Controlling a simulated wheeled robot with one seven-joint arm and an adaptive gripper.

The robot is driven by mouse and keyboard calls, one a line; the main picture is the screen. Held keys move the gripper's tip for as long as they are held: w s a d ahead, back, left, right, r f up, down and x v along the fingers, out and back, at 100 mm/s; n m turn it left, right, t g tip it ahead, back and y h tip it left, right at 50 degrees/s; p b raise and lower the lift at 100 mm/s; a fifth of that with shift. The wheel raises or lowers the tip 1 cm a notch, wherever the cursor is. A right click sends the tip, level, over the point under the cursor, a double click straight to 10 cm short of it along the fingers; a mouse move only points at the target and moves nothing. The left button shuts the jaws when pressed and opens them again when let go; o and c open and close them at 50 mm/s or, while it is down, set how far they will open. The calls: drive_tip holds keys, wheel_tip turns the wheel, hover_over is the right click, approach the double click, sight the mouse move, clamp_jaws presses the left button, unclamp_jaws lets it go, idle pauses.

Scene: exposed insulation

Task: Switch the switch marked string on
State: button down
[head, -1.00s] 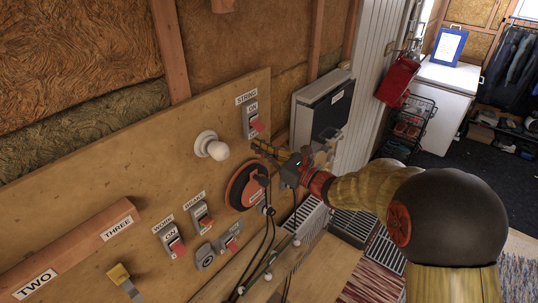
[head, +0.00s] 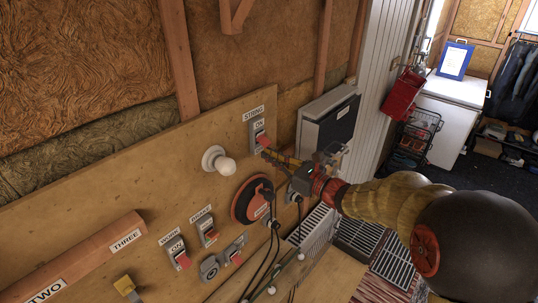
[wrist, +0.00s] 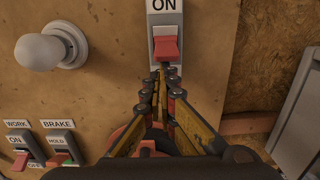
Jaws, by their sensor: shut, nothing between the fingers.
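The string switch (head: 259,133) is a grey plate with a red rocker on the upright plywood board, under a label reading STRING (head: 253,113). The wrist view shows its red rocker (wrist: 166,48) below the word ON. My gripper (head: 268,153) is shut and empty, with its fingertips (wrist: 163,72) right at the lower edge of the rocker. I cannot tell whether they touch it. The lower part of the switch plate is hidden behind the fingers.
A white bulb (head: 218,160) is left of the string switch. Below are a red round device (head: 252,201), the work switch (head: 176,252) and the brake switch (head: 205,229). A grey box (head: 328,122) stands to the right. Cables hang below my gripper.

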sight(266, 144)
drive_tip(key=shift+s+d+r+g+h+p, duration=0.15)
drive_tip(key=shift+r+g+h+p, duration=0.2)
drive_tip(key=shift+p, duration=0.85)
drive_tip(key=r+g+h+p, duration=0.1)
drive_tip(key=p, duration=0.3)
drive_tip(key=r+g+h+p, duration=0.1)
drive_tip(key=p, duration=0.3)
drive_tip(key=s+d+g+h+p, duration=0.1)
drive_tip(key=g+h+p, duration=0.1)
drive_tip(key=p, duration=0.3)
drive_tip(key=shift+r, duration=0.4)
drive_tip(key=shift+w+r+p, duration=0.1)
drive_tip(key=shift+r+p, duration=0.6)
drive_tip(key=shift+r, duration=0.2)
